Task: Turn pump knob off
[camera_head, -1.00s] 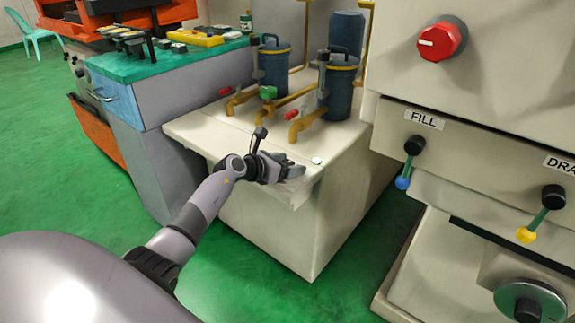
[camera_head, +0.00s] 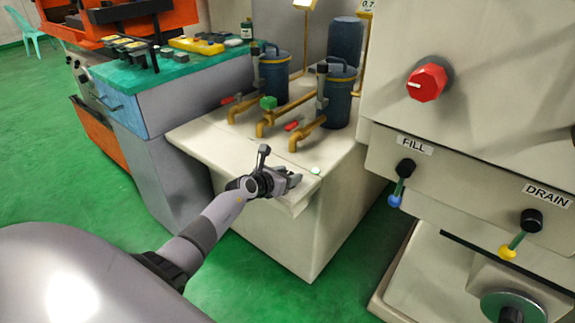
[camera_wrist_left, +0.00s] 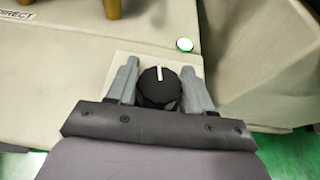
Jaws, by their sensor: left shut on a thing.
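The pump knob (camera_wrist_left: 159,87) is black and round with a white pointer line. In the left wrist view it sits on a pale plate (camera_wrist_left: 127,60), with the line pointing almost straight up the picture. My left gripper (camera_wrist_left: 160,82) has one finger on each side of the knob and is shut on it. In the head view my left gripper (camera_head: 293,182) is at the front edge of the cream pump cabinet (camera_head: 225,142). The knob is hidden there behind the gripper. My right gripper is not in view.
A small round button (camera_head: 315,170) is just right of the gripper. Blue pump canisters (camera_head: 274,72) with yellow pipes (camera_head: 306,135) stand behind. To the right, the machine has a red knob (camera_head: 427,83), a FILL lever (camera_head: 401,180) and a DRAIN lever (camera_head: 521,235).

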